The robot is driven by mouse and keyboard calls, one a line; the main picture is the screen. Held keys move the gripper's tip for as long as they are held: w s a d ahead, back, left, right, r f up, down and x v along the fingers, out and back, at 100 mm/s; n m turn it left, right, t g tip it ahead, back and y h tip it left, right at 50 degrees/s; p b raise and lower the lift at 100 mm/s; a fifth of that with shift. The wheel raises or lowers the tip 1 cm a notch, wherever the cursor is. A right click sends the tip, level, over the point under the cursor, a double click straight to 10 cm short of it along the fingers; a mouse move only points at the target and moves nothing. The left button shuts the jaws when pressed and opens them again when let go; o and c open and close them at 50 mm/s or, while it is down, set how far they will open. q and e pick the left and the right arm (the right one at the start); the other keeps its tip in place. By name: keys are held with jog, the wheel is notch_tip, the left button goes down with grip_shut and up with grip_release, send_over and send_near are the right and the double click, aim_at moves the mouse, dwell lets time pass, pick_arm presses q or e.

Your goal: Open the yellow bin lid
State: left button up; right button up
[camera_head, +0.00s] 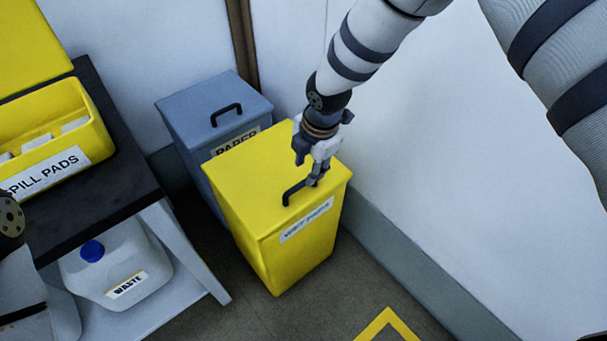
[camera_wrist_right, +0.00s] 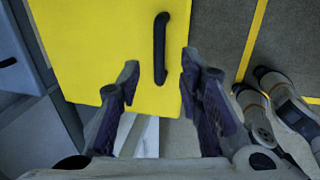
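The yellow bin (camera_head: 290,250) stands on the floor with its lid (camera_head: 258,180) shut flat on top. A dark bar handle (camera_head: 292,192) sits near the lid's front edge, above a white label. My right gripper (camera_head: 313,181) points down over the handle's right end. In the right wrist view, the open fingers (camera_wrist_right: 159,70) lie on either side of the dark handle (camera_wrist_right: 160,40), with a gap to each finger. Whether the fingertips reach down to the handle's height is hard to tell. My left gripper is not in view.
A grey-blue bin labelled PAPER (camera_head: 213,103) stands right behind the yellow one. A dark-topped bench (camera_head: 105,195) at left holds a yellow spill pads box (camera_head: 55,140), with a white waste jug (camera_head: 115,265) below. A white wall (camera_head: 440,180) closes in at right.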

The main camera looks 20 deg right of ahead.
aim_at(304, 182)
jog(key=f, duration=0.3)
jog(key=w+f, duration=0.1)
jog(key=f, duration=0.2)
jog(key=shift+w+a+f+b, duration=0.15)
jog(key=shift+a+b, duration=0.05)
jog(key=shift+b, duration=0.2)
grip_shut()
